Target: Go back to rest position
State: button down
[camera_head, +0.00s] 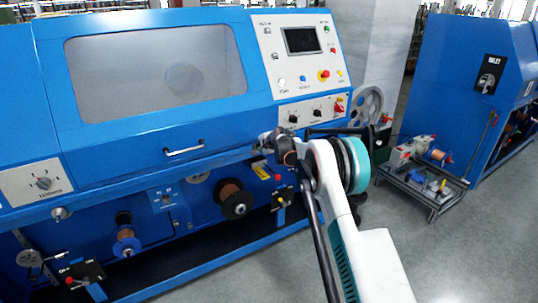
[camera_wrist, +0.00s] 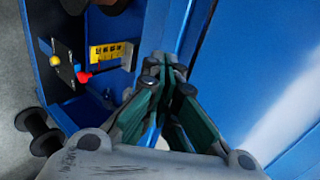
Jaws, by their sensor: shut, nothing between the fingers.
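My gripper (camera_wrist: 166,72) is in the middle of the wrist view, with its fingertips together and nothing between them. In the head view my arm reaches up to the blue machine (camera_head: 120,130), and its wrist end is in front of the lower right of the front. The fingers are small and hard to make out there. In the wrist view the gripper is close to a blue panel (camera_wrist: 265,75). Whether it touches the panel is unclear. A tension unit with a yellow scale (camera_wrist: 105,53) and a red knob (camera_wrist: 84,78) is left of the fingers.
Spools with copper wire (camera_head: 232,197) sit on the lower front, below a door handle (camera_head: 184,150). A control panel (camera_head: 300,50) is at upper right. A low cart (camera_head: 425,185) with parts stands right of my arm, before another blue machine (camera_head: 465,75). Floor (camera_head: 470,250) is clear at lower right.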

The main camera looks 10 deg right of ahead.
jog(key=s+d+p, duration=0.2)
jog(key=s, duration=0.5)
jog(key=s+a+r+n+g+h, duration=0.15)
jog(key=s+r+n, duration=0.25)
jog(key=s+r, duration=0.8)
jog(key=s+a+r+n+g, duration=0.1)
jog(key=s+a+r+n, duration=0.2)
jog(key=s+r, duration=1)
jog(key=s+f+n, duration=0.2)
jog(key=s, duration=1)
jog(key=s+f+n+h, duration=0.1)
jog(key=s+f+n, duration=0.1)
jog(key=s, duration=0.9)
jog(key=s+f+n+g, duration=0.1)
jog(key=s+f+n, duration=0.1)
jog(key=s, duration=1)
jog(key=shift+s+d+f+n, duration=0.25)
jog(key=shift+s+d+n, duration=0.05)
jog(key=shift+n, duration=0.6)
jog(key=shift+h, duration=0.25)
